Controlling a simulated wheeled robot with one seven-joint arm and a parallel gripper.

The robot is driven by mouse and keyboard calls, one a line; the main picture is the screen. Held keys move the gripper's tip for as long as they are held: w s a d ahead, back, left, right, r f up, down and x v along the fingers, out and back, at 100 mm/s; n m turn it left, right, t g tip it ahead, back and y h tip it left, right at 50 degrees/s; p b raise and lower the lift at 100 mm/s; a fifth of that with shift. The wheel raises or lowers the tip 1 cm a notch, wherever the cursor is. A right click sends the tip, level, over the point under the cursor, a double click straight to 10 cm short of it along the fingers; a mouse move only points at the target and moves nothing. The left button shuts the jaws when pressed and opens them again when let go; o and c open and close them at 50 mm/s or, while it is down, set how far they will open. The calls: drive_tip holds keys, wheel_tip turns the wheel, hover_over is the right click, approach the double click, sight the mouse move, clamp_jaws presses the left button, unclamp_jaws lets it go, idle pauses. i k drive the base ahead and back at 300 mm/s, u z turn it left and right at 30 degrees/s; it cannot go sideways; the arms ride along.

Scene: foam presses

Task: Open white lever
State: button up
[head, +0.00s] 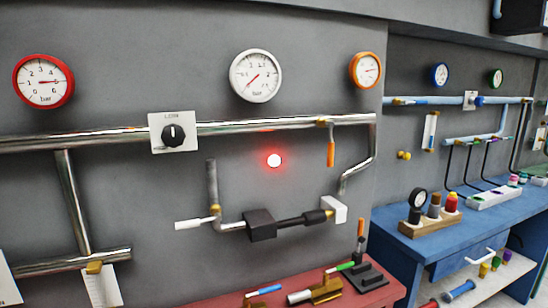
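A white lever (193,224) is on the grey wall in the head view, left of centre. It points left, roughly level, from a small brass valve (214,210) on a short steel pipe (212,183). The lever lies across the upright part of this pipe. My gripper is not in view, and nothing visible touches the lever.
An orange lever (331,153) hangs from the long steel pipe (240,126). A red light (274,160) glows above the black block. A red bench (345,296) with fittings stands below; a blue bench (430,245) stands right. The wall around the white lever is clear.

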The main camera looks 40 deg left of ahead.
sight(196, 223)
drive_tip(key=u, duration=0.45)
drive_tip(key=i, duration=1.05)
drive_tip(key=u, duration=1.1)
drive_tip(key=i, duration=0.6)
drive_tip(key=u, duration=0.15)
drive_tip(key=k, duration=1.2)
drive_tip(key=u, duration=0.3)
